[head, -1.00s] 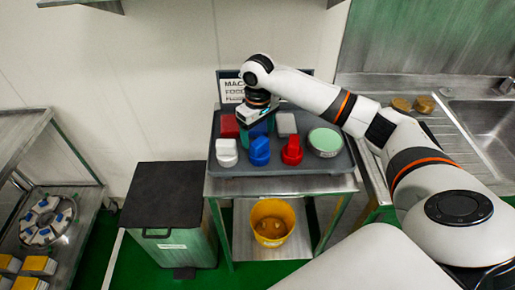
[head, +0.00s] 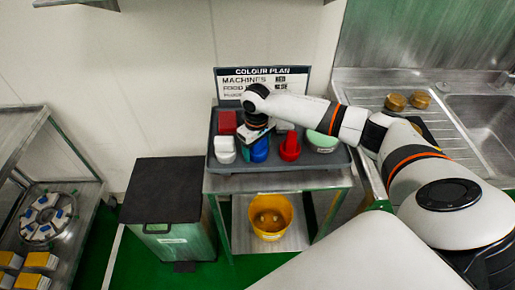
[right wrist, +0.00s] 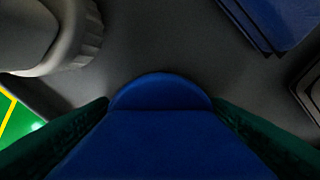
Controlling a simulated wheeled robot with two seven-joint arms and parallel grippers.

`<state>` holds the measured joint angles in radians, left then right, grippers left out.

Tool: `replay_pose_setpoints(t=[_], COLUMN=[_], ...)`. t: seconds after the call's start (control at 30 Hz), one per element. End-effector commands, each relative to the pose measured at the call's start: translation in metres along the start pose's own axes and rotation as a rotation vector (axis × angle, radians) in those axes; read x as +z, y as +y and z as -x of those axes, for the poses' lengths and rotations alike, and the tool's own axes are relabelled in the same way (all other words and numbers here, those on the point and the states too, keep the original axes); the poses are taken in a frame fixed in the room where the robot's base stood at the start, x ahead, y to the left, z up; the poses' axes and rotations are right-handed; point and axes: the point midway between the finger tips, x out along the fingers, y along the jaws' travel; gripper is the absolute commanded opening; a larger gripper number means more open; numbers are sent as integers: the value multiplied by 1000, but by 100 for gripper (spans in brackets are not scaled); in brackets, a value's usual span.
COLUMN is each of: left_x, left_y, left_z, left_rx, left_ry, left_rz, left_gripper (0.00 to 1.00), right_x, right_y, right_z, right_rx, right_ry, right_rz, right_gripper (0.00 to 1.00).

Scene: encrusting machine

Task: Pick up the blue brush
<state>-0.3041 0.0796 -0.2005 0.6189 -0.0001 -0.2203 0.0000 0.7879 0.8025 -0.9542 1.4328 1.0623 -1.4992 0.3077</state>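The blue brush (head: 260,150) stands on the grey tray on the cart, between a white brush (head: 224,149) and a red brush (head: 290,147). My right gripper (head: 258,136) is right above the blue brush and hides its upper part and what lies behind it. In the right wrist view the blue brush (right wrist: 160,130) fills the space between the two green fingers, one on each side. The fingers look very near or touching its sides; I cannot tell whether they press on it. My left gripper is not in view.
The grey tray (head: 262,169) also holds a red block (head: 227,122) behind and a round green-topped container (head: 322,141) at the right. The white brush (right wrist: 45,35) is close by in the right wrist view. A dark-lidded bin (head: 163,190) stands left of the cart.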

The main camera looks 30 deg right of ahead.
Motion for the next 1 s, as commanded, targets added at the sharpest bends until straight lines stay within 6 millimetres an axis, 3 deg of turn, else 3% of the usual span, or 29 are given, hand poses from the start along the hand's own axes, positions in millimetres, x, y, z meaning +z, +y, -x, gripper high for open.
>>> replay_pose_setpoints(t=[0.03, 0.23, 0.57, 1.0], left_x=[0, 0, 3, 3], left_y=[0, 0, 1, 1], left_z=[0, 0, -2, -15], left_rx=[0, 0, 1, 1], left_ry=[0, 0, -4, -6], left_rz=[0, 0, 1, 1], left_gripper=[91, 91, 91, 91], right_x=[0, 0, 1, 1], right_y=[0, 0, -1, -1], right_z=[0, 0, 9, 88], right_rx=[0, 0, -1, 0], right_ry=[0, 0, -2, -3], right_rz=[0, -1, -2, -2], right_gripper=[62, 29, 29, 29])
